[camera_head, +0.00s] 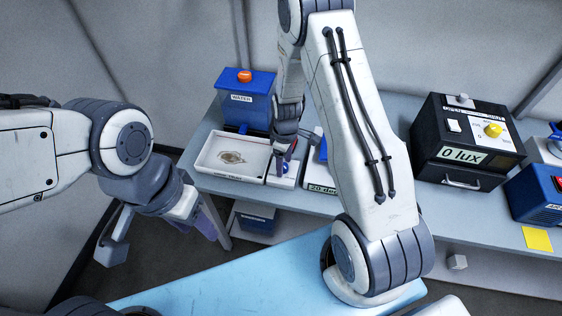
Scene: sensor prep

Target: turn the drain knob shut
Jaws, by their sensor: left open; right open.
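A small blue knob (285,168), apparently the drain knob, sits on a white block (282,181) at the right side of a white tray (210,166). Its exact turn angle is too small to read. My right gripper (285,153) is open, pointing down just above and around the knob, and partly hides it. I cannot tell whether its fingers touch the knob. The tray holds a round brownish patch or piece on its floor. My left gripper (160,236) is open and empty, in front of the table's left edge, away from the knob.
A blue tank labelled WATER (247,103) with an orange cap stands behind the tray. A black box reading 0 lux (465,140) and a blue box (537,194) stand at right. My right arm hides the table's middle.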

